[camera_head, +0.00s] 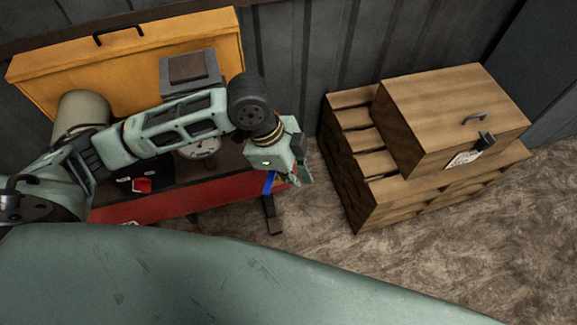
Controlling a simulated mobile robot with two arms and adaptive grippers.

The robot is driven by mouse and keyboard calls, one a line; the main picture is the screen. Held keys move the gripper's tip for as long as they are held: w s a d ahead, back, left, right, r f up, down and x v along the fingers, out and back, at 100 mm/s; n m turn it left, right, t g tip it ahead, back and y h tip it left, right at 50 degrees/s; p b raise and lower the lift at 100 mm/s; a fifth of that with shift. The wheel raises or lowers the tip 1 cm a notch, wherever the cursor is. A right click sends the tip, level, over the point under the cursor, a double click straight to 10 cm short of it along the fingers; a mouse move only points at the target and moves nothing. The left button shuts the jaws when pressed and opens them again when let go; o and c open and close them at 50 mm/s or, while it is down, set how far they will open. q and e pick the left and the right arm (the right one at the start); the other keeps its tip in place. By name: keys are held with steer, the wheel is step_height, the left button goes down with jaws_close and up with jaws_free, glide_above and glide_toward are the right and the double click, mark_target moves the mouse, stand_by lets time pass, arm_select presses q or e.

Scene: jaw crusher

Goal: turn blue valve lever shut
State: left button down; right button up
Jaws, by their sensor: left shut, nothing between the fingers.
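The blue valve lever (268,182) shows as a short blue strip at the right end of the red machine. It slants just below my left gripper. My left gripper (303,176) is at the end of the arm that comes in from the left. It is shut with nothing between its fingers, close to the right of the lever. I cannot tell whether they touch. The gripper's body hides the upper part of the lever and the valve around it. My right gripper is not in view.
The red machine front (190,200) carries a red knob (142,185) and a round gauge (199,149). A yellow lid (185,35) stands open behind. A wooden box (450,110) sits on a wooden crate (345,185) at the right. Bare floor lies between crate and machine.

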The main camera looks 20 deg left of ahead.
mark_target(270, 179)
arm_select(q)
steer(key=shift+a+f+p, duration=0.15)
steer(key=shift+a+f, duration=0.25)
steer(key=shift+f, duration=0.4)
steer(key=shift+a+f+p, duration=0.2)
steer(key=shift+a+f, duration=0.2)
steer(key=shift+f, duration=0.4)
steer(key=shift+a+f+p, duration=0.15)
steer(key=shift+a+f, duration=0.25)
steer(key=shift+f, duration=0.4)
